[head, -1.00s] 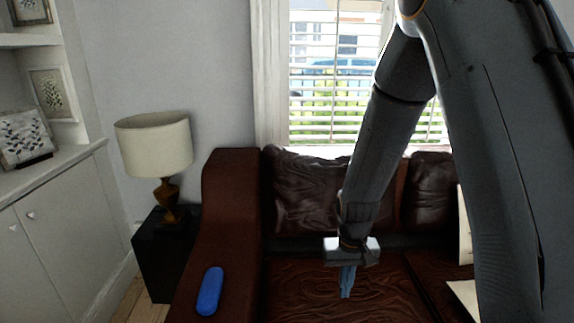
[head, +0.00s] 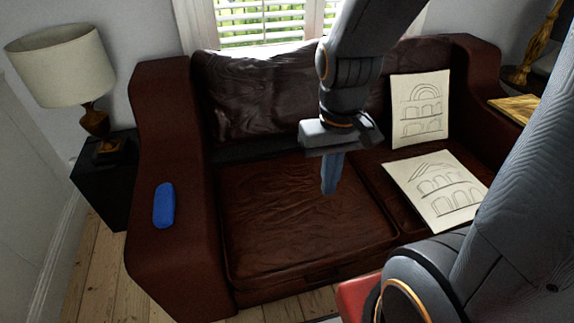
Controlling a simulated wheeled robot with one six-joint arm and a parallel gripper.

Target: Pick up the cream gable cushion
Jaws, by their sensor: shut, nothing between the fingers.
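The cream gable cushion (head: 441,192) lies on the right seat of the brown leather sofa. It has a line drawing of a pointed gable over arches. A second cream cushion (head: 420,108), drawn with a rounded arch top, leans upright against the sofa back just behind it. My gripper (head: 329,185) points down over the left seat, to the left of both cushions. Its blue fingers are shut and empty, apart from the cushions. My arm hides part of the sofa back.
The sofa (head: 300,225) has high arms on both sides. A blue oblong object (head: 164,205) lies on its left arm. A lamp (head: 65,75) stands on a black side table (head: 105,180) at left. The left seat is clear.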

